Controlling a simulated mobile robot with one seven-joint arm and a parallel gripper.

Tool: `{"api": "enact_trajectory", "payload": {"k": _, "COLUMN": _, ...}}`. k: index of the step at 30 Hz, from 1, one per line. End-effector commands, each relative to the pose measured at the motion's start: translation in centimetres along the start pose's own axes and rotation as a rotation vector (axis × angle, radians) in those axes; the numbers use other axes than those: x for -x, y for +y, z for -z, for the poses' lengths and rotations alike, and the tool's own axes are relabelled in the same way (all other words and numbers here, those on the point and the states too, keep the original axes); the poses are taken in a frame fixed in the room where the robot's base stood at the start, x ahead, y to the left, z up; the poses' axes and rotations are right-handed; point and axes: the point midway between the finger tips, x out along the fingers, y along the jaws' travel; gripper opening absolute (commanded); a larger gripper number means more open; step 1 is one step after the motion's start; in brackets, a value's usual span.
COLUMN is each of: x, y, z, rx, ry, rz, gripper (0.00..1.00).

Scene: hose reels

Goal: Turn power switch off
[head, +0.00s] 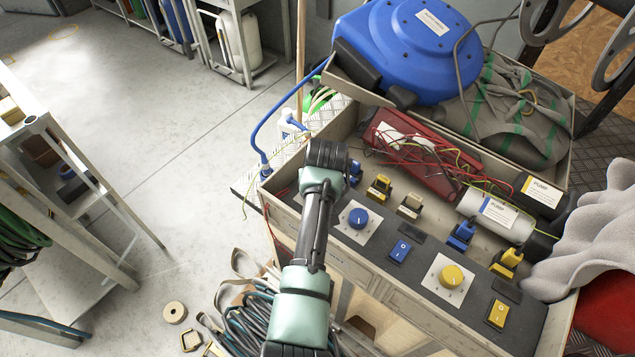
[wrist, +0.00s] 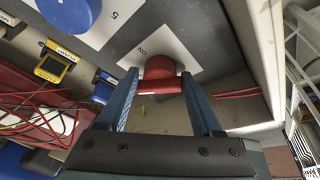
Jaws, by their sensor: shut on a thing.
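In the wrist view, a red knob (wrist: 161,67) sits on a white plate (wrist: 140,52) marked "ON", on a dark panel. The fingers of my gripper (wrist: 159,82) stand on either side of the red knob and are shut on it. In the head view, my wrist covers the left end of the control panel (head: 377,237), so the red knob is hidden there. My gripper mostly hides behind the wrist in that view.
A blue knob (head: 358,218), a blue rocker switch (head: 401,249), a yellow knob (head: 452,275) and a yellow rocker (head: 498,314) line the panel to the right. Red wires and a red case (head: 415,157) lie behind. A blue hose reel (head: 410,45) stands at the back.

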Motion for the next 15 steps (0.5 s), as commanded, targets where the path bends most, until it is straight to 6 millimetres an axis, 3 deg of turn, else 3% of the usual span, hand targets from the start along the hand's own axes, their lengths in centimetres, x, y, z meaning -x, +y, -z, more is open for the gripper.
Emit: {"api": "enact_trajectory", "payload": {"k": 15, "x": -0.14, "y": 0.46, "z": 0.06, "rx": 0.382, "ry": 0.0, "rz": 0.158, "gripper": 0.12}}
